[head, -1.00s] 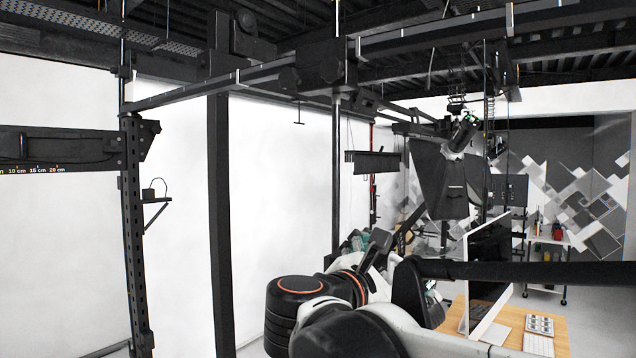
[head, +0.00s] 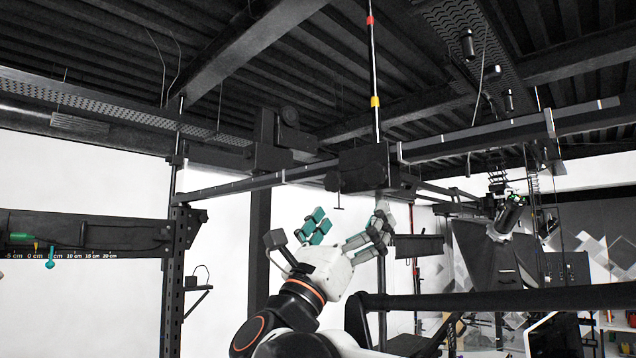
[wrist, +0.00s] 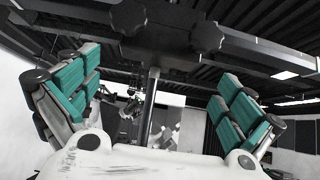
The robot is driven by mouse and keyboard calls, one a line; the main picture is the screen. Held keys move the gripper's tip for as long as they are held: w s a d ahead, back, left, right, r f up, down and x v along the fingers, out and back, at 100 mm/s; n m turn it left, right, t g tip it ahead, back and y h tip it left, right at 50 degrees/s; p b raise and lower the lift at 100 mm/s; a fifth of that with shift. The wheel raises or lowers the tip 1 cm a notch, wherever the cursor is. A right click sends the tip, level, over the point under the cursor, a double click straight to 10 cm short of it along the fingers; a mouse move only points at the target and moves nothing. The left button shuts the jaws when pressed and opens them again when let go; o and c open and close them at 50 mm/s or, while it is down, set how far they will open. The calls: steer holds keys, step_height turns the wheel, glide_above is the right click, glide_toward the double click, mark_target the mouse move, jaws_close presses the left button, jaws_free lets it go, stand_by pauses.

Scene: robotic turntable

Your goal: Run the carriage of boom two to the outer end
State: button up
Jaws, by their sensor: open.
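A dark block-shaped carriage (head: 362,168) sits on a long horizontal boom (head: 250,183) overhead in the head view. No number for this boom is readable. In the wrist view the carriage (wrist: 168,38) shows from below, with two dark lobed knobs, and a dark pole (wrist: 151,105) hangs beneath it. My gripper (head: 348,222) is open, pointing up, below the carriage and apart from it. In the wrist view its teal-padded fingers (wrist: 158,85) stand wide on either side of the pole, with nothing visibly held.
A vertical rod with red and yellow bands (head: 375,70) rises above the carriage. A dark upright post (head: 175,280) stands left, beside a rail with a centimetre scale (head: 75,250) and a green pointer. A dark lamp-like unit (head: 508,215) hangs right. A thick dark bar (head: 500,300) crosses low right.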

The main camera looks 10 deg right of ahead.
mark_target(367, 192)
steer(key=p+x, duration=0.2)
steer(key=x, duration=0.6)
steer(key=shift+a, duration=0.1)
steer(key=c, duration=1.2)
steer(key=shift+c, duration=0.2)
